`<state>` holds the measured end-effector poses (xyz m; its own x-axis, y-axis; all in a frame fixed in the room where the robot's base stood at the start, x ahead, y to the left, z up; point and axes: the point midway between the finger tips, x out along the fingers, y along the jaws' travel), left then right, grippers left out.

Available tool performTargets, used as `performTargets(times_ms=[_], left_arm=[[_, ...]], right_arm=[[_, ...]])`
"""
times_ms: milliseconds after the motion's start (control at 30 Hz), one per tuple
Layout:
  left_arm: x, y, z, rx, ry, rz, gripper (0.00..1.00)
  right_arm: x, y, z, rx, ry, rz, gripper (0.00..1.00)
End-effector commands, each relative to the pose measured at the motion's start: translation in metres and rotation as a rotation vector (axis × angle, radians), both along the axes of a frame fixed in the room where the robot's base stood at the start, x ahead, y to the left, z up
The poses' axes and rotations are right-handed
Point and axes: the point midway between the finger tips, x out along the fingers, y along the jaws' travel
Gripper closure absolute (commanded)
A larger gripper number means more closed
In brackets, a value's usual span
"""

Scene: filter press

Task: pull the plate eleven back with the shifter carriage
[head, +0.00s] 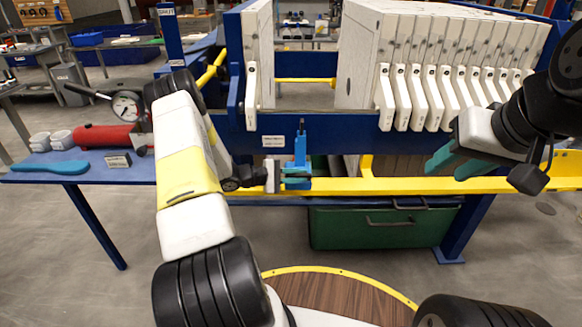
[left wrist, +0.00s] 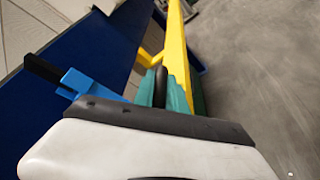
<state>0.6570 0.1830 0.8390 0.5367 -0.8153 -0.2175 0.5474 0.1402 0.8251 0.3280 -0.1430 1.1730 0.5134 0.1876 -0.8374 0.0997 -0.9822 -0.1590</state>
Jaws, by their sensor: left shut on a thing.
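The shifter carriage (head: 301,160) is a small blue upright block at the yellow rail (head: 400,186), below the gap in the plate pack. My left gripper (head: 297,179) is at its foot; in the left wrist view its teal fingers (left wrist: 161,90) are shut on a dark handle (left wrist: 160,76). The carriage's blue arm with a black tip (left wrist: 85,82) shows beside them. White plates (head: 395,35) with white handles stand packed at the right; one white plate (head: 260,45) stands apart at the left. I cannot tell which is plate eleven. My right gripper (head: 456,162) is open and empty before the pack.
The blue side beam (head: 350,134) of the press runs behind the carriage. At the left, a blue table (head: 110,173) holds a red cylinder (head: 103,138), a gauge (head: 126,106) and a blue scraper (head: 55,167).

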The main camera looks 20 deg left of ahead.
Motion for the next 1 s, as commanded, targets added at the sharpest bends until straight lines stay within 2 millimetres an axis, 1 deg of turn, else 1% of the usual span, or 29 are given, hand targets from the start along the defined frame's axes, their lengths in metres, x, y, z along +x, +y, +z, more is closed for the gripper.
performTargets(times_ms=[33, 67, 100, 267, 300, 367, 400, 700, 800, 900, 1000], left_arm=[[0.005, -0.020, 0.001, -0.006, -0.001, -0.006, 1.00], [0.008, -0.031, 0.001, -0.005, 0.000, -0.006, 1.00], [0.012, -0.045, 0.001, -0.005, 0.000, -0.007, 1.00], [0.026, -0.101, 0.001, -0.005, 0.000, -0.006, 1.00], [0.030, -0.115, 0.001, -0.005, 0.001, -0.008, 1.00], [0.035, -0.136, 0.000, -0.004, 0.000, -0.007, 1.00], [0.039, -0.150, 0.001, -0.005, 0.000, -0.007, 1.00], [0.066, -0.253, 0.000, -0.003, 0.000, -0.008, 1.00], [0.075, -0.285, 0.000, -0.002, -0.002, -0.008, 1.00], [0.082, -0.313, 0.000, -0.003, -0.001, -0.007, 1.00], [0.089, -0.336, -0.001, -0.001, 0.000, -0.005, 1.00]], right_arm=[[0.000, 0.000, 0.000, 0.000, 0.000, 0.000, 0.62], [0.000, 0.000, 0.000, 0.000, 0.000, 0.000, 0.62], [0.000, 0.000, 0.000, 0.000, 0.000, 0.000, 0.62], [0.000, 0.000, 0.000, 0.000, 0.000, 0.000, 0.62], [0.000, 0.000, 0.000, 0.000, 0.000, 0.000, 0.62], [0.000, 0.000, 0.000, 0.000, 0.000, 0.000, 0.62], [0.000, 0.000, 0.000, 0.000, 0.000, 0.000, 0.62], [0.000, 0.000, 0.000, 0.000, 0.000, 0.000, 0.62], [0.000, 0.000, 0.000, 0.000, 0.000, 0.000, 0.62], [0.000, 0.000, 0.000, 0.000, 0.000, 0.000, 0.62], [0.000, 0.000, 0.000, 0.000, 0.000, 0.000, 0.62]])
